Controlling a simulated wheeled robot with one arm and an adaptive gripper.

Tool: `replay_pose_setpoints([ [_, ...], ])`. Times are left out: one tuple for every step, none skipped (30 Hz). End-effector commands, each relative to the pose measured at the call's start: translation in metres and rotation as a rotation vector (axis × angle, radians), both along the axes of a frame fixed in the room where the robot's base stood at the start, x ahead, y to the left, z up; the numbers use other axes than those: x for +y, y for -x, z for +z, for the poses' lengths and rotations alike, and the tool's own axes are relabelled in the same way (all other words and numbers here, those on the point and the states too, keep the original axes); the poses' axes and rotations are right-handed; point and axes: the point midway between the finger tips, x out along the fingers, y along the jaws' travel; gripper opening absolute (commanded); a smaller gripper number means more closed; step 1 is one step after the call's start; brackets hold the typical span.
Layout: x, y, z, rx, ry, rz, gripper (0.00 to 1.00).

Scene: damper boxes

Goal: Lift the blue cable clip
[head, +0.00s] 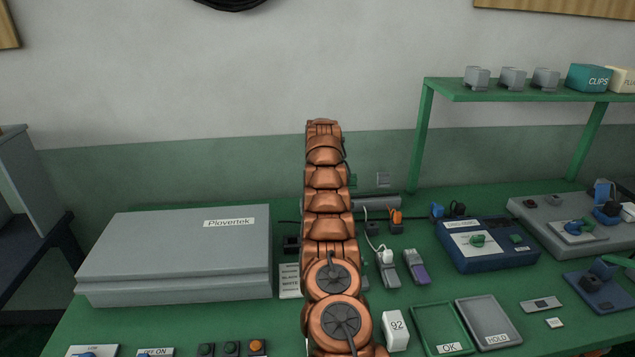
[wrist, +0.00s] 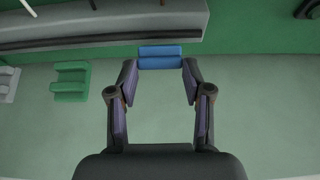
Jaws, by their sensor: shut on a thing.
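The blue cable clip (wrist: 160,57) is a small ridged block in the wrist view. It spans the space between the fingertips of my gripper (wrist: 160,66), which is shut on it. It is close to a grey ledge or bar; whether it touches that or the surface behind is unclear. In the head view my copper arm hides the blue clip and my gripper. A green clip (wrist: 70,80) and a grey clip (wrist: 7,82) sit to the left in the wrist view, apart from my fingers.
A large grey Plovertek case (head: 175,250) stands left of my arm on the green bench. Cables, connectors and a blue device (head: 487,243) are on the right. A green shelf (head: 520,94) stands at the back right. A grey bar (wrist: 100,38) crosses the upper wrist view.

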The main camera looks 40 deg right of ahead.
Motion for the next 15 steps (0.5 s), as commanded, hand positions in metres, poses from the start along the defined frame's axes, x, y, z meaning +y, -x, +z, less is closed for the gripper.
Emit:
replay_pose_setpoints([
  [-0.0002, -0.0014, 0.0022, -0.005, 0.002, 0.000, 0.15],
  [-0.0002, -0.0014, 0.0021, -0.005, 0.002, 0.000, 0.15],
  [-0.0002, -0.0014, 0.0019, -0.005, 0.002, 0.000, 0.15],
  [-0.0002, -0.0014, 0.0019, -0.005, 0.002, 0.000, 0.15],
  [-0.0001, -0.0015, 0.0019, -0.005, 0.002, 0.000, 0.15],
  [-0.0001, -0.0014, 0.0017, -0.005, 0.002, 0.000, 0.15],
  [-0.0001, -0.0015, 0.0019, -0.005, 0.002, 0.000, 0.15],
  [-0.0001, -0.0014, 0.0017, -0.005, 0.002, 0.000, 0.15],
  [-0.0001, -0.0014, 0.0017, -0.004, 0.003, 0.001, 0.15],
  [-0.0001, -0.0014, 0.0017, -0.004, 0.003, 0.001, 0.15],
  [-0.0001, -0.0014, 0.0016, -0.004, 0.003, 0.001, 0.15],
  [-0.0001, -0.0014, 0.0017, -0.004, 0.003, 0.001, 0.15],
  [-0.0001, -0.0014, 0.0017, -0.004, 0.003, 0.001, 0.53],
  [0.0000, -0.0013, 0.0015, -0.004, 0.002, 0.001, 0.56],
  [0.0001, -0.0012, 0.0014, -0.004, 0.002, 0.001, 0.60],
])
